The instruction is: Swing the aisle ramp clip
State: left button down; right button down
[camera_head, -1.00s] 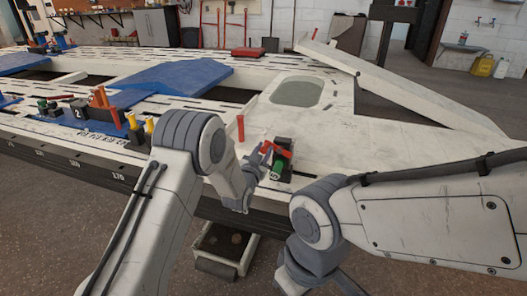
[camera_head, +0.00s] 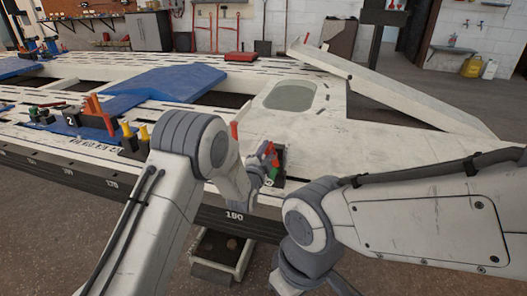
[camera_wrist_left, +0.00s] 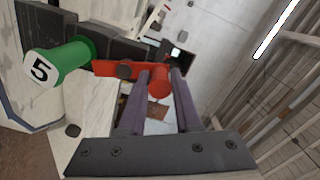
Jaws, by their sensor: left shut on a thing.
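The clip at the near bench edge has a red lever (camera_wrist_left: 108,68), a dark base (camera_wrist_left: 115,45) and a green knob (camera_wrist_left: 65,62) with a white end marked 5. In the left wrist view, my left gripper (camera_wrist_left: 164,78) is shut on the red lever's round grip, one finger on each side. My right arm crosses the right of the head view; its gripper is out of view.
The long pale bench frame (camera_head: 400,150) fills the middle. A red upright peg (camera_head: 234,130) stands just left of the clip. Blue panels (camera_head: 175,75), yellow pegs (camera_head: 144,132) and another numbered clip station lie further left. A raised pale ramp panel (camera_head: 400,92) slopes at back right.

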pick_arm(q)
jog(key=shift+s+d+m, duration=0.2)
jog(key=shift+d+m, duration=0.4)
jog(key=shift+m, duration=0.7)
jog(key=c, duration=0.9)
grip_release()
jog(key=p+v, duration=0.2)
jog(key=v, duration=0.8)
jog(key=shift+s+p, duration=0.25)
jog(key=shift+p, duration=0.15)
jog(key=shift+r, duration=0.1)
